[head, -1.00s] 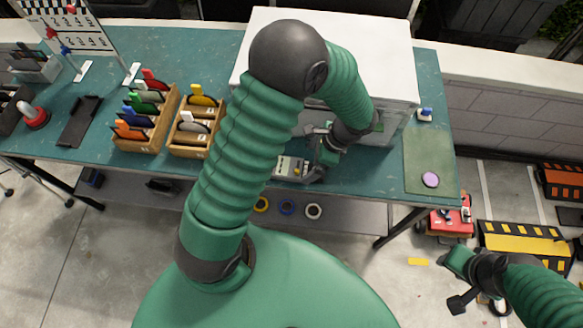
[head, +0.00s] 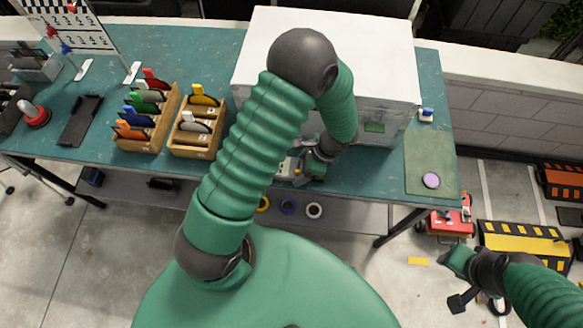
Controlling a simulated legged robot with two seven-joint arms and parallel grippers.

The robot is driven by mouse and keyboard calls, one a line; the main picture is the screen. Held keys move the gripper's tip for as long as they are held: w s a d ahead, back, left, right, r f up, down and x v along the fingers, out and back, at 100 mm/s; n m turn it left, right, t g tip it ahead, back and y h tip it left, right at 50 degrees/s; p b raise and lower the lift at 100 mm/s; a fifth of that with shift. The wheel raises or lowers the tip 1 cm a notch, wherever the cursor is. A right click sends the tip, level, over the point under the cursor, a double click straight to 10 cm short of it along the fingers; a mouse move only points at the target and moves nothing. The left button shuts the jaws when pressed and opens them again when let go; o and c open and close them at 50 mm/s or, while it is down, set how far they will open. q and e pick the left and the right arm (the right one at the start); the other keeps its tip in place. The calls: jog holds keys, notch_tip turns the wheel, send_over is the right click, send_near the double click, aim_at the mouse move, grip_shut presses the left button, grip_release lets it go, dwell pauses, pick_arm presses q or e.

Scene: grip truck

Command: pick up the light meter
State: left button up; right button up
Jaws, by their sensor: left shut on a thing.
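A small pale, boxy device, which looks like the light meter (head: 285,168), is at the front edge of the green table, mostly hidden by my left gripper. My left gripper (head: 297,173) is shut on it, in front of the white cabinet. I cannot tell whether the device touches the table. My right gripper (head: 455,283) is open and empty, over the floor at the lower right.
The white cabinet (head: 330,45) stands behind my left gripper. Wooden boxes of coloured filters (head: 198,140) stand to the left on the table (head: 230,50). A green mat (head: 420,155) with a purple disc lies at right. Tape rolls (head: 314,211) are on the lower shelf.

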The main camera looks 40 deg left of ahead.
pick_arm(q)
jog(key=c, duration=0.9)
